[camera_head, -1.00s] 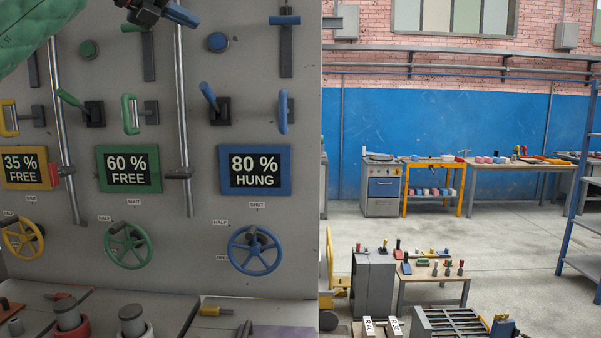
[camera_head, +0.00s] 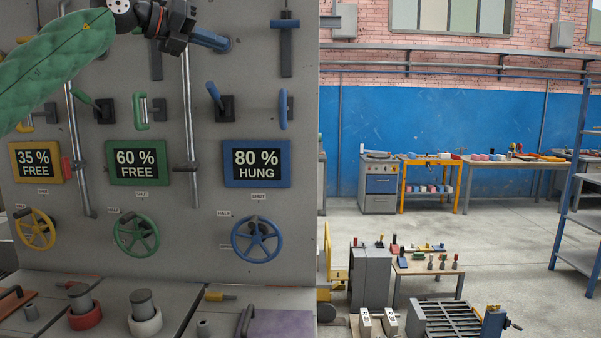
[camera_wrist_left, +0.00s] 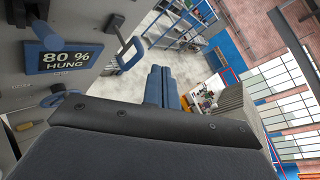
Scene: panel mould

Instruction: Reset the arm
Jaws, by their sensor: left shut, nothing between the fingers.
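My left arm, in a green sleeve, enters the head view from the upper left. My left gripper (camera_head: 222,43) has blue fingers, shut and empty, in front of the upper part of the grey panel (camera_head: 285,215). It points right, above the blue lever (camera_head: 214,95) and the blue "80 % HUNG" sign (camera_head: 257,163). In the left wrist view its blue fingers (camera_wrist_left: 162,88) lie together with nothing between them. The same sign (camera_wrist_left: 68,58) shows to their left there. My right gripper is not seen.
The panel carries a blue handle (camera_head: 284,110), vertical metal rods and yellow, green (camera_head: 136,236) and blue (camera_head: 257,239) handwheels. A bench below holds red and white ringed cylinders. To the right is open floor (camera_head: 440,235) with workbenches and a blue rack.

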